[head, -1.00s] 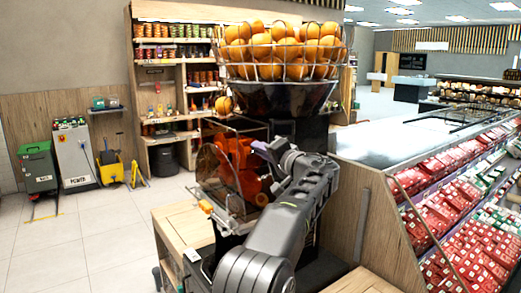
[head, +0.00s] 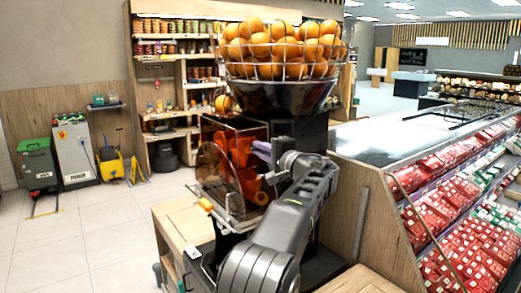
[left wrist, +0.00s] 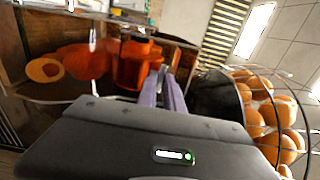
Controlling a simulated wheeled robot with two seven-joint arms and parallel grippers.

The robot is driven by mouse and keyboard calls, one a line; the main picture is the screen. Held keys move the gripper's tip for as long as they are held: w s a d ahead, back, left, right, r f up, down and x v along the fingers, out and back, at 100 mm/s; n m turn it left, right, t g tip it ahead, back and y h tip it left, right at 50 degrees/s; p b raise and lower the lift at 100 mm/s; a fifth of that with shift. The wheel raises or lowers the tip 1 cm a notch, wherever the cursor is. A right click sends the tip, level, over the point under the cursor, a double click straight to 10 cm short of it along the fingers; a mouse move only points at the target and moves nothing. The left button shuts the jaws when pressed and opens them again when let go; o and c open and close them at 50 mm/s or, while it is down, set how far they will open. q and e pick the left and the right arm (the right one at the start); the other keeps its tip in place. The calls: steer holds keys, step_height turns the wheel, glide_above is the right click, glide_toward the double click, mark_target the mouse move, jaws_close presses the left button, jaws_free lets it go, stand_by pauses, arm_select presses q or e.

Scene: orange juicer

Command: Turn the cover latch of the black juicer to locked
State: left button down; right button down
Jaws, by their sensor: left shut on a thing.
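The black juicer (head: 297,131) stands in the middle of the head view, with a see-through brown cover (head: 208,166) over its orange pressing parts (head: 240,152). My left gripper (head: 260,150) is at the upper right edge of the cover, coming from the front right. In the left wrist view, its purple fingers (left wrist: 162,88) are shut around a small grey piece, which looks like the cover latch (left wrist: 162,71). The fingers hide most of the latch, so its angle cannot be told. My right gripper is in neither view.
A wire basket of oranges (head: 280,50) sits on top of the juicer. A wooden counter (head: 184,226) is below it. A chilled display of red packs (head: 440,200) stands close on the right. Shelves (head: 170,85) are behind, and open floor lies to the left.

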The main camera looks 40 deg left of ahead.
arm_select(q)
steer(key=c, duration=1.5)
jaws_free()
steer(key=shift+d, duration=0.1)
steer(key=b+v, duration=0.3)
steer(key=v, duration=0.4)
steer(key=shift+s+d, duration=0.15)
steer(key=shift+d, duration=0.15)
